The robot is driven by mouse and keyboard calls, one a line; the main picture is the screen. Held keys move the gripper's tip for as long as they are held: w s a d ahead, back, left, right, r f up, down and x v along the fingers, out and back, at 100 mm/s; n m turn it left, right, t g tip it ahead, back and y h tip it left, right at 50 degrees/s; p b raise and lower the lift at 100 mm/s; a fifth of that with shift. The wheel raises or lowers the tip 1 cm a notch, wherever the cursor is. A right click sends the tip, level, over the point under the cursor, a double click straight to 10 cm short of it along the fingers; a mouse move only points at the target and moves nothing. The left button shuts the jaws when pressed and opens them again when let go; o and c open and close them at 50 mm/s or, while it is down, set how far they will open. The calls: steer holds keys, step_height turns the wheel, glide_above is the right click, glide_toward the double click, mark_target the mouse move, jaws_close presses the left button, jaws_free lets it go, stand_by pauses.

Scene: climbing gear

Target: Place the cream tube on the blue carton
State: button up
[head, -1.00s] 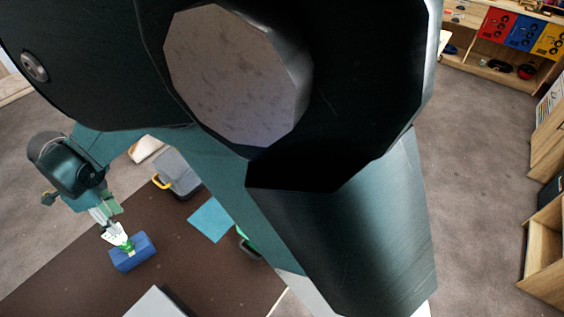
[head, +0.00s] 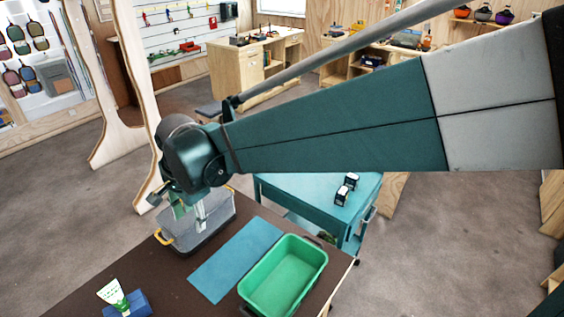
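The cream tube (head: 112,293), white with green marks and a green cap end, is at the lower left in the head view. Its cap end is at the top of the blue carton (head: 141,304), and it appears to stand cap down there. The bottom of the carton is cut off by the frame edge. My gripper (head: 190,218) points down over the grey crate, above and right of the tube and clear of it. The tube is not in it. The fingers are small and partly hidden, so their opening cannot be told.
The brown table (head: 180,297) carries a grey crate (head: 212,229) with a yellow handle, a flat blue mat (head: 228,270) and a green bin (head: 296,252). A teal cart (head: 305,200) with small dark-and-white items stands behind. Wooden panels (head: 137,85) stand at the left.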

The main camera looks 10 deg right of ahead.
steer(key=s+d+r+n+t, duration=0.1)
steer(key=s+d+r+n, duration=0.15)
steer(key=d, duration=0.85)
steer(key=s+d+r+n+t, duration=0.1)
steer(key=d+r+n, duration=0.15)
steer(key=d, duration=0.85)
steer(key=s+d+n+t, duration=0.1)
steer(key=s+d+n, duration=0.1)
steer(key=s+d, duration=0.3)
steer(key=s+d+f+n+t+h, duration=0.1)
steer(key=s+d, duration=0.4)
steer(key=d, duration=0.7)
steer(key=shift+s+f+n+t+h, duration=0.15)
steer(key=shift+f+n+t+h, duration=0.15)
steer(key=shift+n+t, duration=0.25)
steer(key=shift+f, duration=0.1)
step_height(320, 180, down, 5)
steer(key=b, duration=0.5)
